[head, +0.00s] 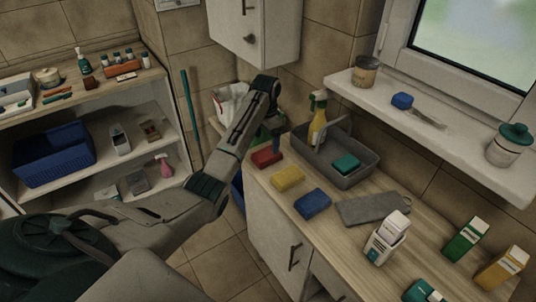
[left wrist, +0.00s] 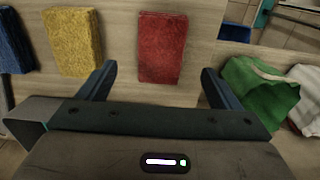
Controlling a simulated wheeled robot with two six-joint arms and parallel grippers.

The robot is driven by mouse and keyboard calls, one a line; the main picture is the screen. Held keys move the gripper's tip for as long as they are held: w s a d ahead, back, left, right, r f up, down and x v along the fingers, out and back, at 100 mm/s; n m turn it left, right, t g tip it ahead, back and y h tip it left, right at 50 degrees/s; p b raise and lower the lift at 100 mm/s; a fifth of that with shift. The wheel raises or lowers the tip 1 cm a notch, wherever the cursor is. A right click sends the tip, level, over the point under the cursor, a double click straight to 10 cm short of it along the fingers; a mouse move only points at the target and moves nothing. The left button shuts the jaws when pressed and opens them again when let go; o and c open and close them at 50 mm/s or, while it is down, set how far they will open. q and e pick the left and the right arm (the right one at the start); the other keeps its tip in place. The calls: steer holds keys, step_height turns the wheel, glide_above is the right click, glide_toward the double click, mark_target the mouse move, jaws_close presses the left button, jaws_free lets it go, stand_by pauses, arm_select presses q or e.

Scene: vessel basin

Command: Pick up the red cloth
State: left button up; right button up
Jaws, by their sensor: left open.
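The red cloth (head: 266,156) lies folded flat on the wooden counter, near its far left end, as a small thick rectangle. It also shows in the left wrist view (left wrist: 162,48), between and beyond the two fingers. My left gripper (head: 274,143) is above the counter close to the red cloth, its fingers partly hidden by the arm in the head view. In the left wrist view the gripper (left wrist: 156,88) is open and empty, and its fingers stand apart on either side of the cloth. My right gripper is not in view.
A yellow cloth (head: 288,178) and a blue cloth (head: 312,203) lie in a row beside the red one. A grey basin (head: 361,169) holds a spray bottle (head: 317,118) and a teal block. Green and white fabric (left wrist: 258,88) lies right of the gripper. Cartons stand at the counter's near right.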

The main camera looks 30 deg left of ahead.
mark_target(267, 153)
arm_select(q)
steer(key=shift+s+f, duration=0.1)
steer(key=shift+f, duration=0.65)
steer(key=f+p, duration=0.1)
steer(key=f, duration=0.1)
steer(key=f+p, duration=0.1)
steer(key=f, duration=0.1)
steer(key=shift+w+f, duration=0.2)
steer(key=shift+f, duration=0.5)
steer(key=shift+c, duration=0.3)
steer(key=c, duration=1)
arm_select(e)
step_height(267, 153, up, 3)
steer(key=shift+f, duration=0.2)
